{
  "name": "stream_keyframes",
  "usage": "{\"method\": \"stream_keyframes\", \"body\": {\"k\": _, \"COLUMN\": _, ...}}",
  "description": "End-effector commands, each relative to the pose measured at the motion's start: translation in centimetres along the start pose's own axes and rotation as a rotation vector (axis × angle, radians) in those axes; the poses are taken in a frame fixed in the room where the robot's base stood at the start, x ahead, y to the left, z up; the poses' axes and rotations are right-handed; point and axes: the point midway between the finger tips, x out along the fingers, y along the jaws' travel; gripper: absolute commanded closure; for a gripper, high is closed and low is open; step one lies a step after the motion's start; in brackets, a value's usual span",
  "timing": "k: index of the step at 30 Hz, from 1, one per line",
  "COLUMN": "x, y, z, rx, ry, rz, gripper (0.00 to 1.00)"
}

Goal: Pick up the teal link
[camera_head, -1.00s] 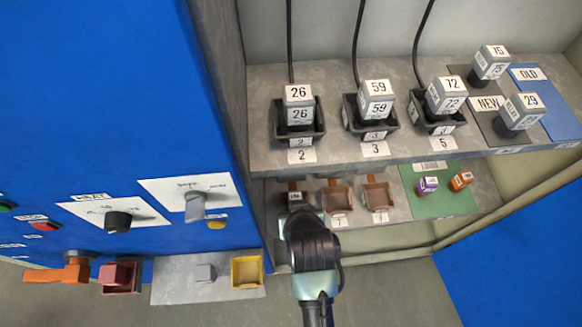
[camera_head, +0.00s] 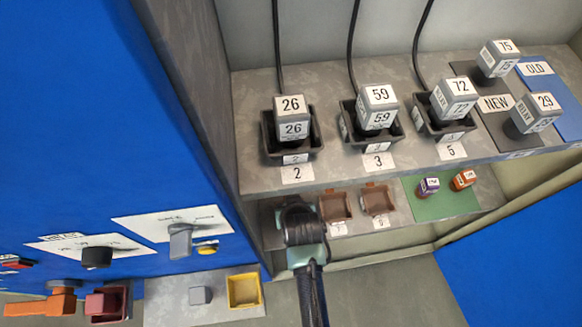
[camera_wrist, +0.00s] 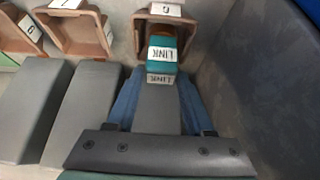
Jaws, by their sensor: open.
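The teal link (camera_wrist: 160,55), a small block with white LINK labels, shows in the wrist view at the top centre. It sits at a brown holder (camera_wrist: 192,32). My gripper (camera_wrist: 162,82) reaches up to the link from below in that view, with its jaws open. A grey part lies between the blue fingers, and I cannot tell whether they touch the link. In the head view my gripper (camera_head: 302,210) is over the left end of the lower shelf and hides the link.
More brown holders (camera_head: 335,207) stand to the right. Purple (camera_head: 428,186) and orange (camera_head: 463,179) blocks are on a green mat (camera_head: 450,205). The upper shelf (camera_head: 340,174) with grey cubes overhangs. A blue panel (camera_head: 90,130) with knobs stands left.

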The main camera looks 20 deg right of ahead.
Motion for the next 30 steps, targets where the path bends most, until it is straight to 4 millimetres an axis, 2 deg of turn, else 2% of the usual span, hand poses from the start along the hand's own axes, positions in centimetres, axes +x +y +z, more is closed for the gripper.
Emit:
{"method": "stream_keyframes", "body": {"k": 3, "x": 2.0, "y": 0.0, "z": 0.5, "rx": 0.001, "ry": -0.002, "rz": 0.000, "gripper": 0.47}}
{"method": "stream_keyframes", "body": {"k": 7, "x": 3.7, "y": 0.0, "z": 0.5, "rx": 0.001, "ry": 0.000, "rz": 0.000, "gripper": 0.47}}
{"method": "stream_keyframes", "body": {"k": 11, "x": 4.4, "y": 0.0, "z": 0.5, "rx": 0.001, "ry": -0.001, "rz": 0.000, "gripper": 0.47}}
{"method": "stream_keyframes", "body": {"k": 17, "x": 4.4, "y": 0.0, "z": 0.4, "rx": 0.000, "ry": 0.000, "rz": 0.000, "gripper": 0.47}}
{"method": "stream_keyframes", "body": {"k": 19, "x": 4.4, "y": 0.0, "z": 0.4, "rx": 0.000, "ry": 0.000, "rz": 0.000, "gripper": 0.55}}
{"method": "stream_keyframes", "body": {"k": 26, "x": 4.3, "y": 0.0, "z": 0.5, "rx": 0.000, "ry": 0.000, "rz": 0.000, "gripper": 0.96}}
{"method": "stream_keyframes", "body": {"k": 27, "x": 4.3, "y": 0.0, "z": 0.5, "rx": 0.000, "ry": 0.000, "rz": 0.000, "gripper": 1.00}}
{"method": "stream_keyframes", "body": {"k": 30, "x": 4.3, "y": 0.0, "z": 0.5, "rx": 0.000, "ry": 0.000, "rz": 0.000, "gripper": 1.00}}
